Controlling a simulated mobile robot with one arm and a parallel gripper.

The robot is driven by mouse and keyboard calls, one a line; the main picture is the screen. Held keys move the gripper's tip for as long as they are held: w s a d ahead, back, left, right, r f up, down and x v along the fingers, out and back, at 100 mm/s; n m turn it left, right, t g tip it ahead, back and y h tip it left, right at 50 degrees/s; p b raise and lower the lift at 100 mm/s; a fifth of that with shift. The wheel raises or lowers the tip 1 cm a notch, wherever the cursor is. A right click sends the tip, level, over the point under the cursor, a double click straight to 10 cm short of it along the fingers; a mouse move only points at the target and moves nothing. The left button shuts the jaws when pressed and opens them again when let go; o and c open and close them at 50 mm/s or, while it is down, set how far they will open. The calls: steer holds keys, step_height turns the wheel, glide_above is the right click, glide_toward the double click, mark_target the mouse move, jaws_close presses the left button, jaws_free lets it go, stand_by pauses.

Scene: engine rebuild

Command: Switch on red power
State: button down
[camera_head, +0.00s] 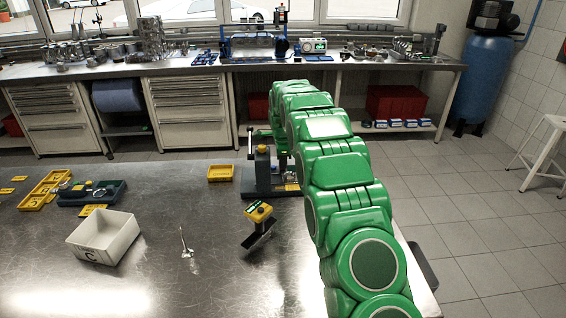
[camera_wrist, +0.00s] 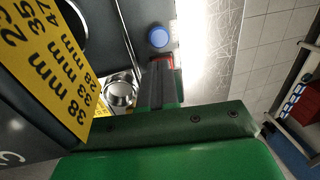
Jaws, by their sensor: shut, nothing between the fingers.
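In the wrist view, my gripper (camera_wrist: 158,72) is shut and empty, its dark fingers pointing up the picture. A small red part (camera_wrist: 163,57) shows right at the fingertips, mostly covered by them. I cannot tell whether they touch it or whether it is the red power switch. A round blue button (camera_wrist: 158,37) sits just beyond it. In the head view, my green arm reaches over the table to the dark bench device (camera_head: 262,172) with a yellow-topped post. The arm hides my fingertips and part of this device there.
A yellow size label (camera_wrist: 60,60) and a round metal part (camera_wrist: 120,93) lie left of my fingers. On the steel table (camera_head: 150,290) stand a white bin (camera_head: 105,238), a yellow tray (camera_head: 220,173) and a tilted yellow-topped device (camera_head: 258,212). The front middle is clear.

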step_height(320, 180, up, 14)
steer(key=s, duration=0.2)
steer(key=shift+s, duration=0.2)
steer(key=shift+w+f, duration=0.15)
stand_by(0.4)
steer(key=shift+w+a, duration=0.1)
steer(key=shift+w, duration=0.45)
steer(key=f, duration=0.4)
steer(key=w+f, duration=0.1)
steer(key=f, duration=0.3)
steer(key=w+f, duration=0.1)
steer(key=f, duration=0.3)
steer(key=shift+f, duration=0.3)
steer(key=shift+w+f, duration=0.2)
steer(key=shift+f, duration=0.3)
